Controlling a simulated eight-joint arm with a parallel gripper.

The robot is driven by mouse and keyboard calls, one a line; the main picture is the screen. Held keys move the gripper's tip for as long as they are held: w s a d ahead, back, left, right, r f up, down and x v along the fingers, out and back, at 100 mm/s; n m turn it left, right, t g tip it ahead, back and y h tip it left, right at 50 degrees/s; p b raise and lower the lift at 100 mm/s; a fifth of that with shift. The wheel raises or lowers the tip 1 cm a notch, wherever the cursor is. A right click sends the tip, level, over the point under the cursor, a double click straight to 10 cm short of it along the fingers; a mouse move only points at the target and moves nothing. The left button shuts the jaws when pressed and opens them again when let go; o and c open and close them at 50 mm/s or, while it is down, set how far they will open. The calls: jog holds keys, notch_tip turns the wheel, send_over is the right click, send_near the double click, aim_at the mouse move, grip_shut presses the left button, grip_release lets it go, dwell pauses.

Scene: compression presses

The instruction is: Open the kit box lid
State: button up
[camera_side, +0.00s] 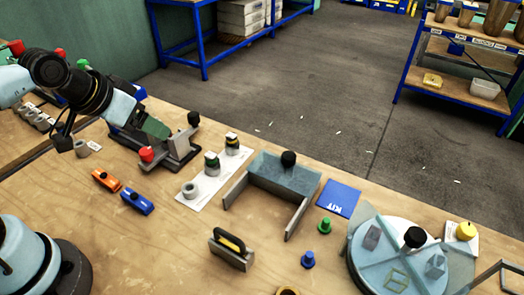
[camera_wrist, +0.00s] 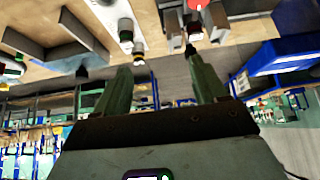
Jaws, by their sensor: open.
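A translucent teal panel with a black knob (camera_side: 288,158) sits between two grey side walls. A blue card marked KIT (camera_side: 338,198) lies beside it on the right. I cannot tell for certain whether this walled piece is the kit box. The grey-walled piece also shows at the upper left of the wrist view (camera_wrist: 68,28). My gripper (camera_side: 155,127) is at the left, above a dark press with a red knob (camera_side: 146,154), well apart from the teal panel. In the wrist view its two green fingers (camera_wrist: 160,88) are spread with nothing between them.
A white strip with several fittings (camera_side: 214,176) lies between the press and the walled piece. A round lidded unit (camera_side: 396,262) is at right.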

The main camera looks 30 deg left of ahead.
jog(key=shift+m+g+h, duration=0.3)
jog(key=shift+m+g, duration=0.2)
jog(key=shift+g, duration=0.4)
jog(key=w+d+r, duration=0.1)
jog(key=w, duration=0.1)
jog(key=w+d+r, duration=0.4)
jog(key=shift+w, duration=0.15)
jog(key=shift+c, duration=0.8)
jog(key=m+g, duration=0.2)
jog(key=g, duration=0.3)
send_over(290, 155)
notch_tip(290, 155, down, 2)
jog(key=shift+y, duration=0.4)
notch_tip(290, 155, down, 12)
jog(key=shift+c, duration=0.3)
grip_shut()
